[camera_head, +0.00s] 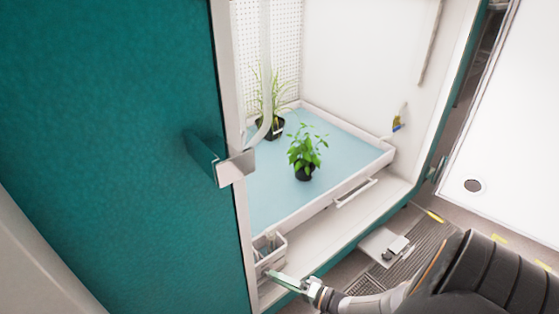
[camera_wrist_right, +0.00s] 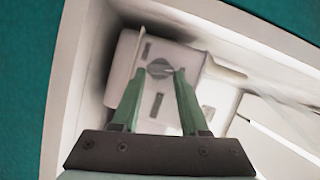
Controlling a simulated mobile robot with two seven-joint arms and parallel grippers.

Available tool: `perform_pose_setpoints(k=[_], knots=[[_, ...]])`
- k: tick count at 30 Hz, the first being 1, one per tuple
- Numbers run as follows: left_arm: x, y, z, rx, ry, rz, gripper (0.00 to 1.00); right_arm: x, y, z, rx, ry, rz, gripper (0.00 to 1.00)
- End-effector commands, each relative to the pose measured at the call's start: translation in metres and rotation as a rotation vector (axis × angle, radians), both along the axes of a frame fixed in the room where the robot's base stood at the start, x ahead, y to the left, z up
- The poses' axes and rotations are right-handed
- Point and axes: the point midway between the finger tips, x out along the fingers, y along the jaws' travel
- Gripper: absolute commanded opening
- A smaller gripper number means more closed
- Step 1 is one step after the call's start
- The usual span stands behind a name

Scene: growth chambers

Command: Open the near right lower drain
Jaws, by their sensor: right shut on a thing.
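My right gripper (camera_head: 270,273) reaches in from the lower right to a small white box (camera_head: 281,242) at the near left corner of the chamber. In the right wrist view, its two green fingers (camera_wrist_right: 165,72) are shut on a small grey round knob (camera_wrist_right: 159,68) on the face of a white housing (camera_wrist_right: 130,52). The knob looks like a drain valve, but I cannot tell which drain it is or whether it is turned. The fingers hide its sides. My left gripper is not in view.
A white-rimmed tray (camera_head: 345,185) with a blue mat holds a leafy potted plant (camera_head: 304,158) and a grassy one (camera_head: 270,120). A teal door (camera_head: 120,130) stands at the left, with a metal latch (camera_head: 235,168). A floor grate (camera_head: 405,255) lies at the lower right.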

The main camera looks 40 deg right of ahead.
Motion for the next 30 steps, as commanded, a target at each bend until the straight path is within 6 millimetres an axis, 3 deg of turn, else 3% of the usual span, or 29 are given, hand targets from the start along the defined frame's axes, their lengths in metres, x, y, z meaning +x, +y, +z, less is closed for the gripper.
perform_pose_setpoints(k=[28,29,30], knots=[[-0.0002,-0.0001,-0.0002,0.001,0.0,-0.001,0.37,0.0005,-0.0009,-0.0019,0.108,-0.012,-0.004,0.0],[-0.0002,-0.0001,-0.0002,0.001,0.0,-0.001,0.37,0.0006,-0.0008,-0.0018,0.108,-0.012,-0.004,0.47],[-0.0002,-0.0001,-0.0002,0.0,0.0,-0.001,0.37,0.0006,-0.0008,-0.0018,0.108,-0.012,-0.004,0.52]])
